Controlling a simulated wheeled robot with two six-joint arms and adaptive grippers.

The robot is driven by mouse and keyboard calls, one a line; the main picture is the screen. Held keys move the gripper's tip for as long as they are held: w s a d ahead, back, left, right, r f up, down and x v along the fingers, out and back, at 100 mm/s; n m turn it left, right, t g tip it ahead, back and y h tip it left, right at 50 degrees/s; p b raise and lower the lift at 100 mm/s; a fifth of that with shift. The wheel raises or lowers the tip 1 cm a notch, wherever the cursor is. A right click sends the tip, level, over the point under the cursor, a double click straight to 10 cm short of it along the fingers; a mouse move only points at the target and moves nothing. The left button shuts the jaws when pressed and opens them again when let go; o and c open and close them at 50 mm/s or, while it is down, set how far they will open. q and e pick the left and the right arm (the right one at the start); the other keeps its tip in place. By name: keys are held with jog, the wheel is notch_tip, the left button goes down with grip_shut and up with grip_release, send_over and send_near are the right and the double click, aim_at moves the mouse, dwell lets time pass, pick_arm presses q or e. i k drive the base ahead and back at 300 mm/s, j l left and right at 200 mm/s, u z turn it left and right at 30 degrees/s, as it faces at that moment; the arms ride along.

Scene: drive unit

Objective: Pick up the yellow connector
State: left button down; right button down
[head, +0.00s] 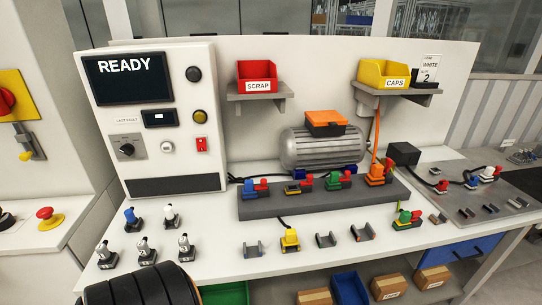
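The yellow connector (290,239) stands on the white bench top, in front of the long grey block. A dark cable runs from behind it toward the block. It stands in a row with small grey brackets, and nothing covers it from the front. Neither of my grippers shows in the head view. A dark rounded shape at the bottom left may be part of my own arm.
The grey block (330,197) behind carries several coloured connectors. Grey brackets (253,249) stand to the left and right of the yellow connector. Several small fittings (145,250) stand at the left. A green and red connector (407,220) is at the right. The front strip of bench is clear.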

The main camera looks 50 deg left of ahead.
aim_at(290, 239)
jog(key=u, duration=1.35)
